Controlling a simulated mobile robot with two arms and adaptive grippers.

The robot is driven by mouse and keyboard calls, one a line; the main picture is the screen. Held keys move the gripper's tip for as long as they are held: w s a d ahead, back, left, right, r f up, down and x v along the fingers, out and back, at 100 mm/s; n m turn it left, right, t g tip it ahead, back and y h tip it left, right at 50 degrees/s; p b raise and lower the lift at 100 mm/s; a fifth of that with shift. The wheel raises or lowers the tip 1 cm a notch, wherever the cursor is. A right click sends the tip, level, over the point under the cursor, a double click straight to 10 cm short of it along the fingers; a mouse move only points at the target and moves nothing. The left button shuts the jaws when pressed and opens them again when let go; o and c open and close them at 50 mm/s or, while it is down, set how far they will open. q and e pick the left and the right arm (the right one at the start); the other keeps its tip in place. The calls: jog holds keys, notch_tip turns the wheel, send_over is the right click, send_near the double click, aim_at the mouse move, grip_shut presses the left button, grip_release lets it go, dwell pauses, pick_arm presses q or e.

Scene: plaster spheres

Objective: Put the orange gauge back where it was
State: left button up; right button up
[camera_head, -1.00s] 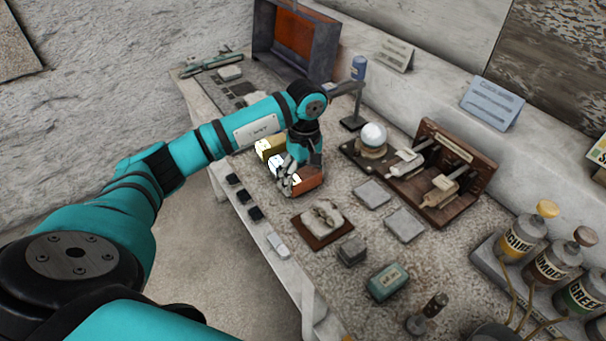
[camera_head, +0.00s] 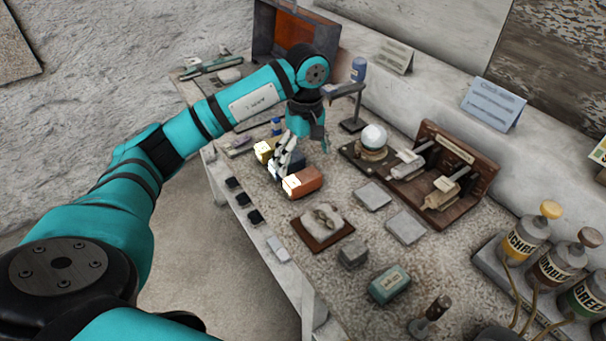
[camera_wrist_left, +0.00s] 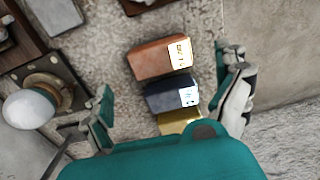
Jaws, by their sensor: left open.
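The orange gauge (camera_head: 303,181) is a small orange-brown block with a pale label on one end. It rests on the speckled bench top beside a dark blue block (camera_wrist_left: 172,95) and a yellow block (camera_head: 264,150), the three in a row. It also shows whole in the left wrist view (camera_wrist_left: 160,57). My left gripper (camera_head: 303,152) is open just above the row, its fingers apart and clear of the orange block. In the left wrist view the fingers (camera_wrist_left: 170,100) stand on either side of the row. My right gripper is not in view.
A white ball on a stand (camera_head: 373,139) and a wooden rack (camera_head: 443,175) stand to the right. A small wooden tray (camera_head: 322,238) lies in front. Grey flat pads (camera_head: 372,196) and a teal box (camera_head: 389,284) are nearby. Several black squares (camera_head: 244,199) line the left edge.

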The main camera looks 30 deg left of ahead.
aim_at(304, 176)
pick_arm(q)
notch_tip(304, 176, up, 5)
jog(key=shift+w+r, duration=0.1)
